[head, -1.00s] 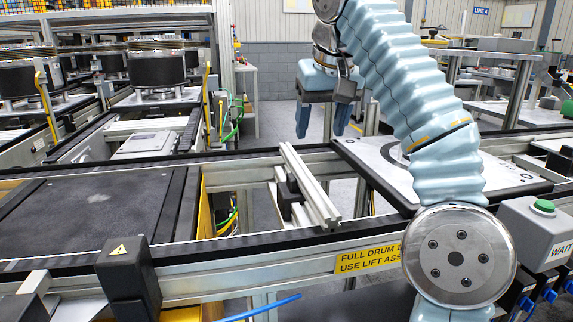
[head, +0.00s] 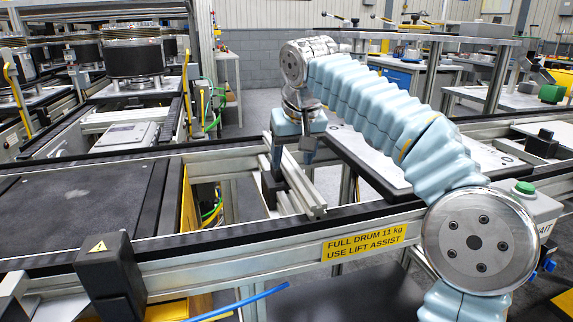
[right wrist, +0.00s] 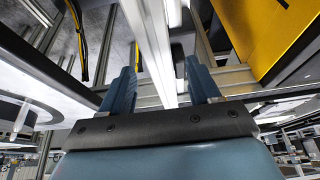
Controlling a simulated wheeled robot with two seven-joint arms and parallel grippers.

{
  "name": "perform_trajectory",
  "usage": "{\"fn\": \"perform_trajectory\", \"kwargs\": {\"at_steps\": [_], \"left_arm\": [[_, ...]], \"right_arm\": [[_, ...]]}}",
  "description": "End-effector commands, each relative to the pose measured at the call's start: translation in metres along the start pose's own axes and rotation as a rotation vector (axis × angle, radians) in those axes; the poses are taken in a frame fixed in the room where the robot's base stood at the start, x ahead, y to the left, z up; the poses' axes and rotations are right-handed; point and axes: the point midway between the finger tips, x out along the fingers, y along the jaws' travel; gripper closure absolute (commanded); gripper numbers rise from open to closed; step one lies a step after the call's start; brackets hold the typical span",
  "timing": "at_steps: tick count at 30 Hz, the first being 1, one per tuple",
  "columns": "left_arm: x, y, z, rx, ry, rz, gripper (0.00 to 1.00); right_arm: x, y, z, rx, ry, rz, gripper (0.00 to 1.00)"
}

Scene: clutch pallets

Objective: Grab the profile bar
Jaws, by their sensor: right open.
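The profile bar (head: 306,193) is a silver aluminium extrusion. It lies across the gap in the conveyor frame, its near end by the front rail. My right gripper (head: 291,165) points down over the bar's far part. My arm and gripper hide part of the bar's far end. My left gripper is not in view.
A black block (head: 270,191) sits beside the bar on the left. A dark mat-covered deck (head: 75,208) lies left of the gap. The front rail carries a yellow label (head: 364,241). A grey box with a green button (head: 524,187) stands at right.

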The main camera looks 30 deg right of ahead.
Motion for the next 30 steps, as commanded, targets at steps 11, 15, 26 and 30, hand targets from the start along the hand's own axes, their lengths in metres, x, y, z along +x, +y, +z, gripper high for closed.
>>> {"fn": "perform_trajectory", "kwargs": {"at_steps": [11, 15, 26, 30], "left_arm": [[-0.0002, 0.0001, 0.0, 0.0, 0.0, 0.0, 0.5], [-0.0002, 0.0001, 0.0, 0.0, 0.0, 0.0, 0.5], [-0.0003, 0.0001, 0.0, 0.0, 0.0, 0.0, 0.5], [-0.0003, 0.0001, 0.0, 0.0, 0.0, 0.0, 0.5]], "right_arm": [[0.0149, -0.0004, 0.0003, -0.001, 0.0, -0.001, 0.4], [0.0148, -0.0004, 0.0003, -0.001, 0.0, -0.001, 0.61], [0.014, -0.0004, 0.0, 0.0, 0.002, -0.001, 1.0], [0.0139, -0.0003, 0.0, 0.0, 0.002, -0.001, 1.0]]}}
